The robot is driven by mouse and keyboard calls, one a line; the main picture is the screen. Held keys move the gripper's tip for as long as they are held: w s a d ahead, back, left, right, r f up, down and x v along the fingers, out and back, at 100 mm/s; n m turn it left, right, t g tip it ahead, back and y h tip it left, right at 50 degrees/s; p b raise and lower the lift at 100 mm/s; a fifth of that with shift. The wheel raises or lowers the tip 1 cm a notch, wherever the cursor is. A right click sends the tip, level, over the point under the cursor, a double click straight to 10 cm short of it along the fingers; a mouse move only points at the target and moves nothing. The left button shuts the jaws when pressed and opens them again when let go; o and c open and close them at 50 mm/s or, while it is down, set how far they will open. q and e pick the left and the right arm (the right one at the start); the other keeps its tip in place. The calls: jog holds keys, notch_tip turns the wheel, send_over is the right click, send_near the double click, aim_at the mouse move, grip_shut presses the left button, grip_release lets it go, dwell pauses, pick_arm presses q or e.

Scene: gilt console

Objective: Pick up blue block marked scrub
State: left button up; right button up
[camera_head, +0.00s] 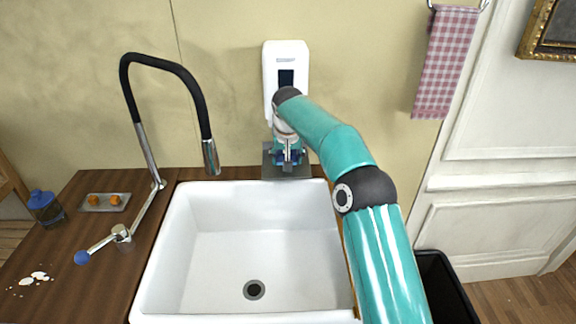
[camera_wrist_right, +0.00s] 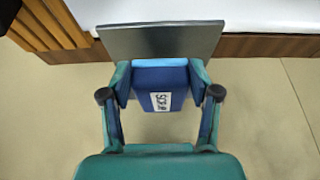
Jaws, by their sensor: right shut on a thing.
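The blue block (camera_wrist_right: 160,86) shows in the right wrist view, with a white label with dark lettering that seems to read scrub. My right gripper (camera_wrist_right: 161,92) is shut on it, one finger on each side. In the head view my right gripper (camera_head: 287,156) is over the grey plate (camera_head: 291,171) behind the sink, and mostly hides the block. The plate also shows in the right wrist view (camera_wrist_right: 160,40), just beyond the block. I cannot tell whether the block touches the plate. My left gripper is not in view.
The white sink (camera_head: 190,240) is empty, with the black faucet (camera_head: 165,66) at its left. On the wooden counter (camera_head: 85,245) stand a blue-lidded jar (camera_head: 45,208) and a small tray (camera_head: 92,207) with orange pieces. A white dispenser (camera_head: 285,52) hangs on the wall above the plate.

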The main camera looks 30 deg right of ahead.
jog(key=v, duration=0.3)
jog(key=shift+w+r+b, duration=0.15)
jog(key=shift+b, duration=0.25)
jog(key=s+a+b, duration=0.4)
jog(key=s, duration=0.4)
jog(key=s+a+b, duration=0.5)
jog(key=s, duration=0.3)
jog(key=shift+a+r+b, duration=0.2)
jog(key=shift+a+b, duration=0.1)
jog(key=shift+a, duration=0.05)
jog(key=o, duration=0.6)
jog(key=c, duration=0.5)
jog(key=shift+o, duration=0.2)
jog(key=shift+s+d+f, duration=0.1)
